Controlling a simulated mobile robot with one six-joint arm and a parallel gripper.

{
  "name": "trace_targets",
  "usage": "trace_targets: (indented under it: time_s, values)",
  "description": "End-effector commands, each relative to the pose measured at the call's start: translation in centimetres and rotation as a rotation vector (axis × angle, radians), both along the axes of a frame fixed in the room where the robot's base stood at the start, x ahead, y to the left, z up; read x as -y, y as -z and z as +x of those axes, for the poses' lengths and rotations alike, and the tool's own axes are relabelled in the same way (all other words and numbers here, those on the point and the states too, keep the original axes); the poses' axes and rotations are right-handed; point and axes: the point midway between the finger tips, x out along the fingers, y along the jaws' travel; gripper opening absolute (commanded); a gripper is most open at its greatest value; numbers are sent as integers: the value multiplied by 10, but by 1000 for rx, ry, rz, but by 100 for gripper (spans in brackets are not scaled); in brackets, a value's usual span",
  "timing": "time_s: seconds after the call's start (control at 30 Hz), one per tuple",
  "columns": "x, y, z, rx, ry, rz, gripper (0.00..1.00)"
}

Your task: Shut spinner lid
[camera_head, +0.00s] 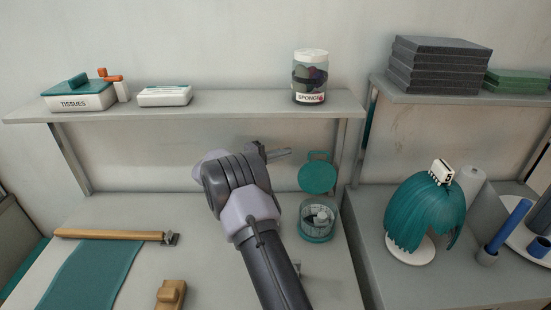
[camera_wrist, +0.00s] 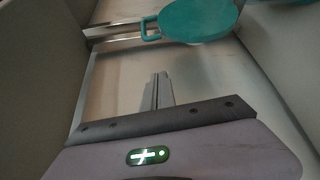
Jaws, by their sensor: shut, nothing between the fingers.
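The spinner is a clear round tub (camera_head: 317,222) with a teal base, on the counter right of my arm, with something grey and white inside. Its teal lid (camera_head: 318,176) stands open and upright behind the tub, with a loop handle at its top. In the wrist view the lid (camera_wrist: 198,18) shows at the top, its handle pointing left. My gripper (camera_head: 288,153) is shut and empty, raised to the left of the lid and apart from it in the head view. Its closed fingers (camera_wrist: 157,90) also show in the wrist view, below the lid.
A shelf (camera_head: 220,107) above the counter holds a tissue box (camera_head: 78,97), a white pack (camera_head: 164,96) and a sponge jar (camera_head: 310,77). A wooden-handled tool (camera_head: 110,235) and teal cloth (camera_head: 80,275) lie left.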

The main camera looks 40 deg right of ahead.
Motion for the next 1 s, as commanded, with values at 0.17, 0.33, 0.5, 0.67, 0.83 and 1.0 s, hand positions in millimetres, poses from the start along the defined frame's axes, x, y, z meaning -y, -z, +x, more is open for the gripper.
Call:
trace_targets:
  time_s: [0.17,0.33,0.5,0.67,0.83,1.0]
  values:
    - [39,6,-8,0,2,1,0]
    - [46,3,-24,-3,-2,2,0]
    - [36,0,-40,-1,-2,1,0]
    - [34,-1,-44,-1,-2,1,0]
    - [34,-2,-44,-1,-2,1,0]
    - [33,-1,-42,5,-2,-3,0]
